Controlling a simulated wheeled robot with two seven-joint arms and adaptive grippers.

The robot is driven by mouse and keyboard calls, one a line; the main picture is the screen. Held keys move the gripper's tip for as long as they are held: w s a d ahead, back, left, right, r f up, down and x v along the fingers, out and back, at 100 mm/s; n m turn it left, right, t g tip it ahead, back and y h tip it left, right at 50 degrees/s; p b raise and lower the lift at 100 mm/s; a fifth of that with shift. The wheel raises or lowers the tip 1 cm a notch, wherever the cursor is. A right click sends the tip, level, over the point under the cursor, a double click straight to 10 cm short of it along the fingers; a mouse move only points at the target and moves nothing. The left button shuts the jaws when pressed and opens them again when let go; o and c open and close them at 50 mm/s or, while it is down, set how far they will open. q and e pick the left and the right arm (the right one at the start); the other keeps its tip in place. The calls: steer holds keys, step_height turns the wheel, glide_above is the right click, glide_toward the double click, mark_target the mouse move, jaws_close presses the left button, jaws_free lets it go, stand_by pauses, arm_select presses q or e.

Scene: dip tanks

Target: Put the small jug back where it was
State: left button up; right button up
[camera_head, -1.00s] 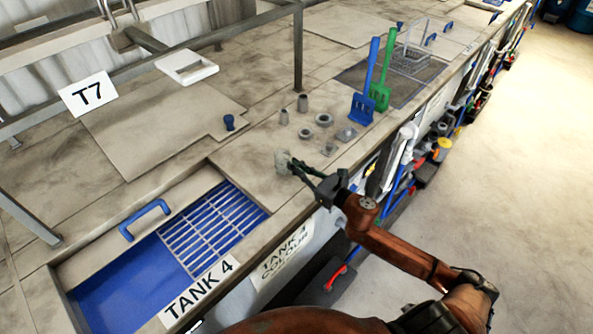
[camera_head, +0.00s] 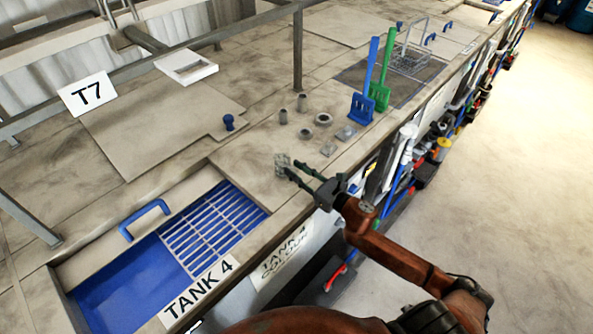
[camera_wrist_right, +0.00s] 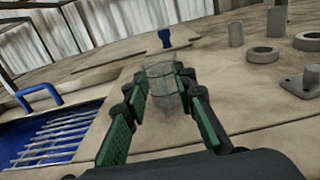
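The small jug (camera_head: 282,160) is a clear, greyish see-through vessel. It stands upright on the stained counter, right of the blue-grated Tank 4 opening. In the right wrist view, the jug (camera_wrist_right: 162,85) shows just past and between the fingertips. My right gripper (camera_head: 297,170) is open, with its two green-padded fingers spread and pointing at the jug. In the right wrist view, gaps show between the pads (camera_wrist_right: 162,100) and the jug's sides, though I cannot tell whether a fingertip still touches it. My left gripper is not in view.
Several small grey pots and rings (camera_head: 323,119) stand behind the jug. A blue scoop (camera_head: 362,106) and a green scoop (camera_head: 380,95) stand upright beyond them. A blue knob (camera_head: 229,122) is on a lid. The Tank 4 opening (camera_head: 130,285) lies to the left.

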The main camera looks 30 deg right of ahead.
steer(key=shift+r, duration=0.1)
steer(key=b+v, duration=0.1)
steer(key=v, duration=1.1)
steer(key=shift+b, duration=0.3)
steer(key=shift+c, duration=0.5)
stand_by(0.4)
